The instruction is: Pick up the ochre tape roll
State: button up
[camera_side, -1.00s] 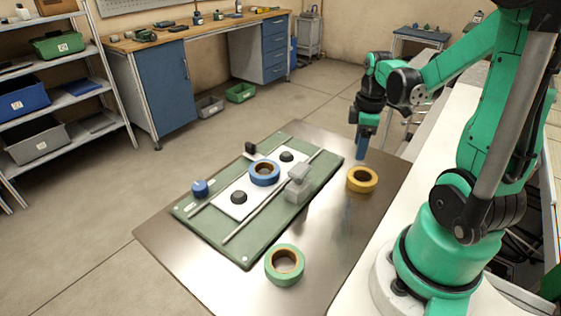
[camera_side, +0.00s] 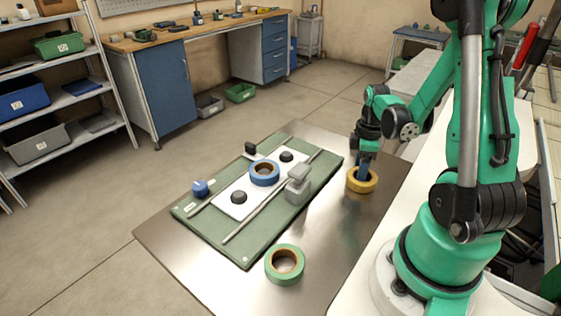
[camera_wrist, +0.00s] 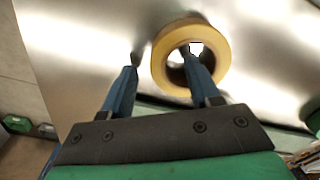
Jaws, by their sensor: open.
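The ochre tape roll (camera_side: 362,181) lies flat at the right side of the metal table. My gripper (camera_side: 362,172) is just above it, pointing down, with its blue fingers at the roll. In the wrist view the roll (camera_wrist: 161,72) sits between and partly behind my gripper's fingers (camera_wrist: 163,55). The jaws are open. The right finger overlaps the roll's hole, and the left finger is outside its left edge. I cannot tell how far the fingertips reach down beside the roll's wall.
A green board (camera_side: 243,250) holds a blue tape roll (camera_side: 264,178), black knobs and a grey block (camera_side: 297,190). A green tape roll (camera_side: 285,278) lies at the table's front. The metal table (camera_side: 335,255) is bare between the green roll and the ochre roll.

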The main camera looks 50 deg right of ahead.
grip_shut()
